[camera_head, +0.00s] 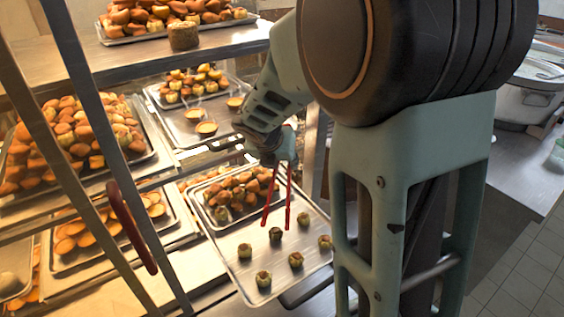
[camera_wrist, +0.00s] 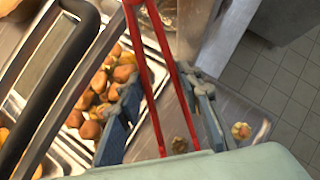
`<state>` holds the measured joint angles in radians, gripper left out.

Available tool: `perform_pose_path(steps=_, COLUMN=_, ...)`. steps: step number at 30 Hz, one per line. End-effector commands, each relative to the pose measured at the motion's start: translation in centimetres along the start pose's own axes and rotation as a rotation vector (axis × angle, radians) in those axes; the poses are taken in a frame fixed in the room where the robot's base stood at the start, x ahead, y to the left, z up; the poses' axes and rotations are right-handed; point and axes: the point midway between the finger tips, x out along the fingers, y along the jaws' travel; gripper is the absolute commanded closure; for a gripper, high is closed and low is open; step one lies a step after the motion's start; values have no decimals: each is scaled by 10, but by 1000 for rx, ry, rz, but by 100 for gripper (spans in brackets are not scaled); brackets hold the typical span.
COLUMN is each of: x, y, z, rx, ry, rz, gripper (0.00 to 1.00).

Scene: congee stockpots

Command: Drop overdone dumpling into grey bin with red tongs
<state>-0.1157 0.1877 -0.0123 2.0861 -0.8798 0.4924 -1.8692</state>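My gripper (camera_head: 285,150) is shut on the red tongs (camera_head: 288,203), which hang with two separate arms pointing down over a metal tray (camera_head: 279,255). In the wrist view, the tongs (camera_wrist: 146,75) lie between my blue-grey fingers (camera_wrist: 162,82). Several small dark-topped dumplings stand apart on the tray, including a near one (camera_head: 263,278) and a right one (camera_head: 325,242). Two show in the wrist view, one by the tong tips (camera_wrist: 180,144) and one to the right (camera_wrist: 241,131). I cannot tell which is overdone. I see no grey bin.
A smaller tray of piled orange-brown pieces (camera_head: 238,190) sits at the large tray's back. Metal racks with loaded trays (camera_head: 75,150) and slanting posts (camera_head: 92,110) fill the left. A red handle (camera_head: 130,225) is at lower left. A counter with pots (camera_head: 530,95) stands right, beside tiled floor (camera_head: 525,270).

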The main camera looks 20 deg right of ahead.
Motion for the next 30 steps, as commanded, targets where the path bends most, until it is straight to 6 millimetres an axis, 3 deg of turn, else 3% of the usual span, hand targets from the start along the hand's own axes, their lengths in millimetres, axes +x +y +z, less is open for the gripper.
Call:
perform_pose_path(steps=9, x=25, y=2, z=-19, rx=1, ry=0, rz=0, gripper=70)
perform_pose_path(steps=23, x=28, y=2, z=-21, rx=0, ry=-1, rz=0, gripper=70)
perform_pose_path(steps=30, x=28, y=2, z=-21, rx=0, ry=-1, rz=0, gripper=97)
